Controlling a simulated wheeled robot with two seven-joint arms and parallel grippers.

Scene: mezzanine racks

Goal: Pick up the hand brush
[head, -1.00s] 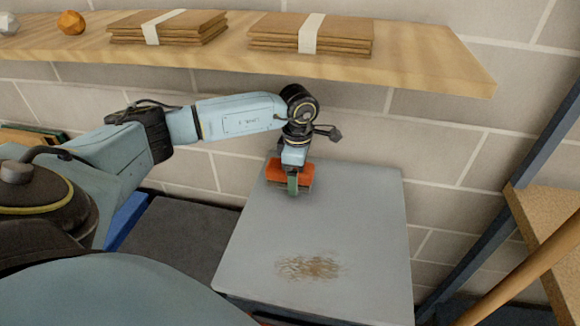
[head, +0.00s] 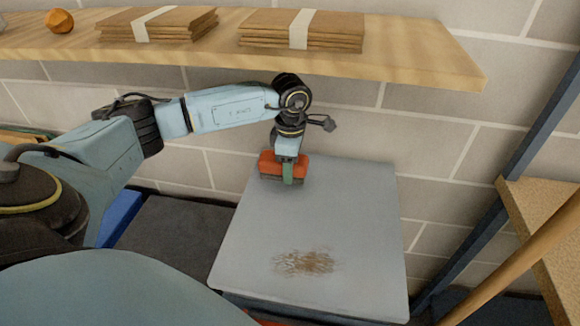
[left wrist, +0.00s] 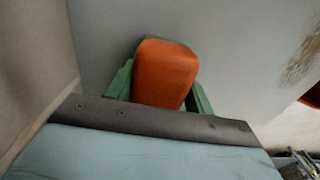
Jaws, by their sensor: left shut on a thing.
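The hand brush (head: 270,164) has an orange-red body with a dark strip along its underside. It is at the far left part of the grey tabletop (head: 340,220), near the wall. My left gripper (head: 288,174), with green fingers, is shut on it from above. In the left wrist view the orange end of the brush (left wrist: 166,72) sits between the green fingers. I cannot tell whether the brush touches the top or is just above it. My right gripper is not in view.
A brown patch of debris (head: 304,262) lies on the front part of the tabletop. A wooden shelf (head: 400,62) with strapped cardboard stacks (head: 300,30) runs above the arm. A dark blue rack post (head: 500,200) and a wooden pole (head: 510,262) stand at right.

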